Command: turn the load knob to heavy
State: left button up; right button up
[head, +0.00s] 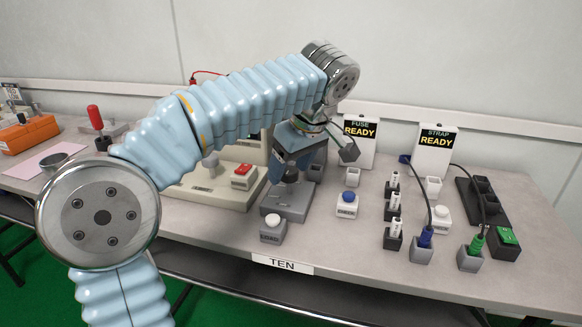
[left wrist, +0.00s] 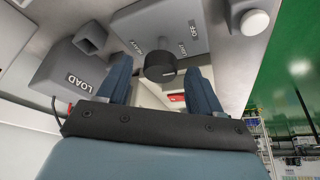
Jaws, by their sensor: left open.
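The dark round load knob (left wrist: 160,70) stands on a grey box (left wrist: 190,25) whose top bears the labels OFF, LIGHT and HEAVY. In the head view the same grey box (head: 288,205) is on the bench, and the knob (head: 291,175) shows just under my gripper. My left gripper (head: 292,152) points down over it. In the left wrist view its two blue fingers (left wrist: 158,65) are open, one on each side of the knob, with visible gaps. I cannot tell which label the knob points to. A grey block labelled LOAD (left wrist: 85,75) is beside the box.
A white-buttoned box (head: 272,229) is in front, and a blue-buttoned box (head: 347,204) stands to the right. A beige panel with a red switch (head: 243,170) is close on the left. FUSE (head: 360,135) and STRAP (head: 435,150) signs read READY. Cabled plugs stand farther right.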

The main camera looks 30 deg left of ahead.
pick_arm(q)
jog(key=c, duration=1.1)
jog(key=shift+o, duration=0.2)
